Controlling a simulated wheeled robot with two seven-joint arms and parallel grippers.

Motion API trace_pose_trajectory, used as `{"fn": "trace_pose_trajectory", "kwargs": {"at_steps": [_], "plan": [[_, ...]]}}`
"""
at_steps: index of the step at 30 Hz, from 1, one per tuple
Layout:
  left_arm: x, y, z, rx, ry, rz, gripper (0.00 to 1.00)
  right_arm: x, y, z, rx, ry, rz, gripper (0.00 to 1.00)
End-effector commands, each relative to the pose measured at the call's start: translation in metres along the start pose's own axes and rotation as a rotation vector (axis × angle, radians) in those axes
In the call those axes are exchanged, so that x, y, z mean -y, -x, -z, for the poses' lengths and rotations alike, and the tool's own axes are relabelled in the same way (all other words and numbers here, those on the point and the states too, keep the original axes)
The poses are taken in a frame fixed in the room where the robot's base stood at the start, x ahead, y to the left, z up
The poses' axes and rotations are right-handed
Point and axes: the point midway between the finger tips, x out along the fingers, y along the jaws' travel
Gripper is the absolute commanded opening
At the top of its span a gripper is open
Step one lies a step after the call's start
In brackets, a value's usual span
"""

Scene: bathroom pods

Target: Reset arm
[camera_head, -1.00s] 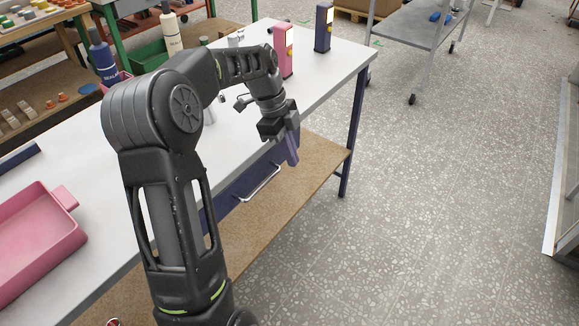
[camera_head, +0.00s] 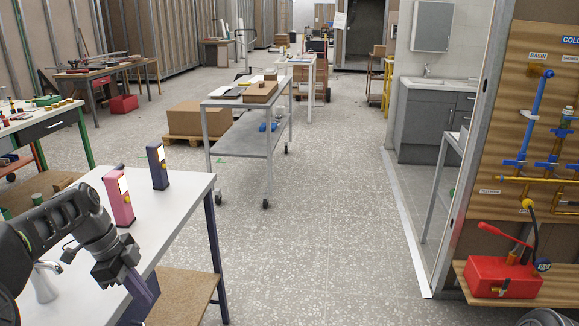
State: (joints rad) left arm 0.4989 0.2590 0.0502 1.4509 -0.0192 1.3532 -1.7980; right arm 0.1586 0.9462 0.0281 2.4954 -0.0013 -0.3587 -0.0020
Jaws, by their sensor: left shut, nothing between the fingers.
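My left arm comes in at the lower left. Its gripper (camera_head: 143,287) is shut and empty, pointing down by the front edge of the white workbench (camera_head: 186,197). A pink device (camera_head: 119,198) and a dark blue device (camera_head: 158,167) stand upright on the bench beyond it. A chrome tap (camera_head: 43,283) stands on the bench, partly behind my arm. A small dark part of my own body shows at the bottom right corner, but no right gripper can be made out.
A grey trolley (camera_head: 240,142) stands ahead past the bench. Terrazzo floor (camera_head: 325,215) is clear in the middle. At right are a pod with a vanity (camera_head: 432,118), a pipe board (camera_head: 520,110) and a red pump box (camera_head: 497,277) on a shelf.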

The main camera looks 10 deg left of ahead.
Motion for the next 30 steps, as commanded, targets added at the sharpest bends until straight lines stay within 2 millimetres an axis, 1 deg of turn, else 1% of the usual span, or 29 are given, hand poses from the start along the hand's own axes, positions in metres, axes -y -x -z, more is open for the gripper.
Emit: {"fn": "trace_pose_trajectory", "kwargs": {"at_steps": [2, 5, 8, 9, 10, 11, 12, 13, 14, 15, 17, 18, 20, 21, 24, 25, 27, 30], "plan": [[0.002, -0.012, 0.004, -0.003, 0.024, -0.006, 0.0, 0.001, 0.002, 0.0, 0.0, 0.0, 0.0, 0.36], [0.006, -0.043, 0.013, -0.008, 0.092, -0.01, 0.0, 0.002, 0.005, 0.0, 0.0, 0.0, 0.0, 0.36], [0.008, -0.094, 0.029, -0.014, 0.211, -0.018, 0.0, 0.004, 0.011, 0.0, 0.0, 0.0, 0.0, 0.36], [0.006, -0.119, 0.038, -0.016, 0.271, -0.021, 0.0, 0.005, 0.013, 0.0, 0.0, 0.0, 0.0, 0.36], [0.004, -0.139, 0.046, -0.018, 0.321, -0.023, 0.0, 0.006, 0.015, 0.0, 0.0, -0.001, 0.0, 0.36], [-0.001, -0.16, 0.054, -0.02, 0.374, -0.026, 0.0, 0.007, 0.018, 0.0, 0.0, -0.001, 0.0, 0.36], [-0.01, -0.189, 0.066, -0.022, 0.45, -0.032, 0.0, 0.008, 0.021, 0.0, 0.0, -0.001, 0.0, 0.36], [-0.018, -0.21, 0.074, -0.023, 0.51, -0.035, 0.0, 0.009, 0.023, 0.0, 0.0, -0.001, 0.0, 0.36], [-0.028, -0.232, 0.084, -0.024, 0.571, -0.038, 0.0, 0.01, 0.025, 0.0, 0.0, -0.001, 0.0, 0.36], [-0.044, -0.258, 0.096, -0.025, 0.658, -0.042, 0.0, 0.011, 0.029, 0.0, 0.0, -0.001, 0.0, 0.36], [-0.074, -0.295, 0.114, -0.025, 0.788, -0.047, 0.0, 0.013, 0.033, 0.0, 0.0, -0.001, 0.001, 0.36], [-0.097, -0.316, 0.125, -0.025, 0.876, -0.052, 0.0, 0.015, 0.037, 0.0, 0.0, -0.002, 0.001, 0.36], [-0.133, -0.342, 0.139, -0.024, 1.007, -0.057, 0.0, 0.016, 0.041, 0.0, 0.0, -0.002, 0.001, 0.36], [-0.158, -0.355, 0.147, -0.022, 1.09, -0.06, 0.0, 0.017, 0.044, 0.0, 0.001, -0.002, 0.001, 0.36], [-0.213, -0.373, 0.16, -0.02, 1.272, -0.063, 0.0, 0.02, 0.049, 0.0, 0.001, -0.002, 0.001, 0.36], [-0.227, -0.376, 0.162, -0.02, 1.318, -0.063, 0.0, 0.02, 0.05, 0.0, 0.001, -0.002, 0.001, 0.36], [-0.251, -0.38, 0.166, -0.02, 1.402, -0.062, 0.0, 0.021, 0.052, 0.0, 0.001, -0.003, 0.001, 0.36], [-0.269, -0.381, 0.168, -0.023, 1.474, -0.059, 0.0, 0.021, 0.053, 0.0, 0.001, -0.003, 0.001, 0.36]]}}
